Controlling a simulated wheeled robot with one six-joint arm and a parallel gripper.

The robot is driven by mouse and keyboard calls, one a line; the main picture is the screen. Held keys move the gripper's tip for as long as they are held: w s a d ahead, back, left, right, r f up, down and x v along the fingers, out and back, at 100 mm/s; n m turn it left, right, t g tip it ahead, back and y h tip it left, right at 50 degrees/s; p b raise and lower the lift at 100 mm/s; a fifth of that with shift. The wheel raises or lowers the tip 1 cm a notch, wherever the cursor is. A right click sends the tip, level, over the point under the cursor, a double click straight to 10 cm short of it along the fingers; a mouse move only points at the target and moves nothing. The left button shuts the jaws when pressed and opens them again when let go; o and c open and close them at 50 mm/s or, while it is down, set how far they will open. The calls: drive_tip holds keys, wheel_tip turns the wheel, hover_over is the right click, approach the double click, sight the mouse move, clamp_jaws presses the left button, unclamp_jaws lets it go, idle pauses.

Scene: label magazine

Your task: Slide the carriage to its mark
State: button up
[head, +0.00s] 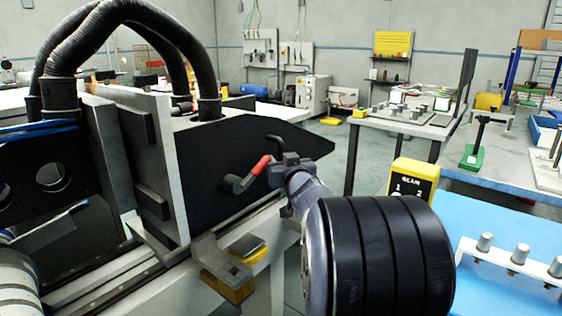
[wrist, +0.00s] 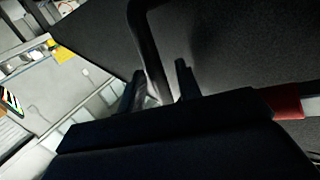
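The carriage looks to be the machine body with a black side plate (head: 225,150), a pale upright plate (head: 160,130) and thick black hoses on top. A lever with a red grip (head: 258,166) sticks out of the side plate; red also shows in the wrist view (wrist: 287,103). A bent black bar handle (head: 276,146) stands beside it. My gripper (head: 287,158) is at this bar. In the wrist view the fingers (wrist: 160,85) are apart, with the bar (wrist: 147,45) running down between them. I cannot tell if they touch it. I cannot make out the mark.
A yellow block with a grey bracket (head: 226,262) sits low on the rail front. A yellow button box (head: 412,184) and a blue surface with a white peg strip (head: 515,257) lie to the right. Benches with tools stand behind; open floor shows between.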

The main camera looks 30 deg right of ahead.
drive_tip(key=p+v, duration=0.2)
drive_tip(key=v, duration=0.8)
drive_tip(key=shift+s, duration=0.35)
